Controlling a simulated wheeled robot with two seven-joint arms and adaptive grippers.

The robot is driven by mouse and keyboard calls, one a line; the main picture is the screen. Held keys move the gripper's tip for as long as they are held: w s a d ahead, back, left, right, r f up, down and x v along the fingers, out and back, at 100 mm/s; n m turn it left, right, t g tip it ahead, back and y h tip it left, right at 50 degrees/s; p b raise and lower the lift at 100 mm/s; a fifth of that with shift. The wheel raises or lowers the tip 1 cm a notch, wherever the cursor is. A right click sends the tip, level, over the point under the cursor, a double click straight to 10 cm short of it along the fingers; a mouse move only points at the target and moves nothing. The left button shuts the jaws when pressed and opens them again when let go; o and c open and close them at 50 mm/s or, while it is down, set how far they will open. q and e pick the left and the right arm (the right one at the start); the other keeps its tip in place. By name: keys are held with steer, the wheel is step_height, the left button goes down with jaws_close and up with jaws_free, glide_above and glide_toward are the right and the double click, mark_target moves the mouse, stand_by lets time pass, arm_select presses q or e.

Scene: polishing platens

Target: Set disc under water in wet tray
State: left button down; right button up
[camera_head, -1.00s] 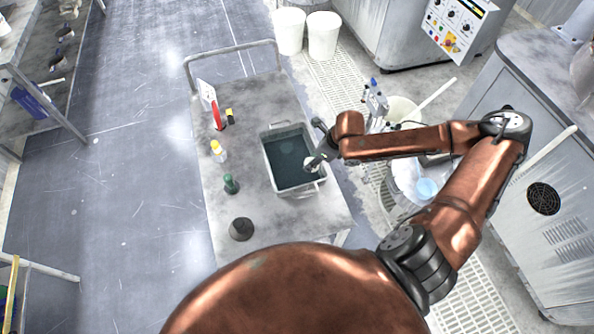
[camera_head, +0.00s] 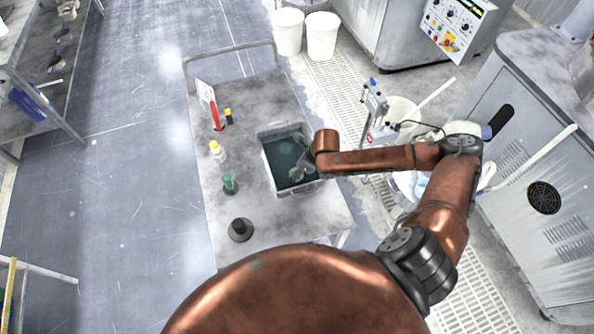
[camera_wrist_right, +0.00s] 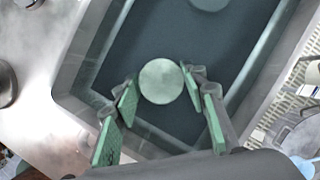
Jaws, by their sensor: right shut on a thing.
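The wet tray (camera_head: 264,158) is a grey rectangular tub of dark water on the cart, and its rim (camera_wrist_right: 75,62) shows in the right wrist view. My right gripper (camera_head: 298,172) reaches down into the tray near its right side. In the right wrist view its green-padded fingers (camera_wrist_right: 160,84) are shut on a pale round disc (camera_wrist_right: 162,80), one finger on each side. The disc is over the dark tray floor; I cannot tell whether it is below the water surface. Another greyish round shape (camera_wrist_right: 208,3) shows in the tray at the top edge. My left gripper is not in view.
The cart top (camera_head: 215,185) holds a yellow-capped bottle (camera_head: 217,151), a green bottle (camera_head: 229,184), a dark round object (camera_head: 240,229) and a red-and-white upright item (camera_head: 209,105). White buckets (camera_head: 322,36) stand behind. A machine (camera_head: 535,150) is at right.

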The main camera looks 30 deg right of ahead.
steer(key=o, duration=1.2)
steer(key=shift+r, duration=0.1)
steer(key=p+v, duration=0.1)
steer(key=v, duration=1.1)
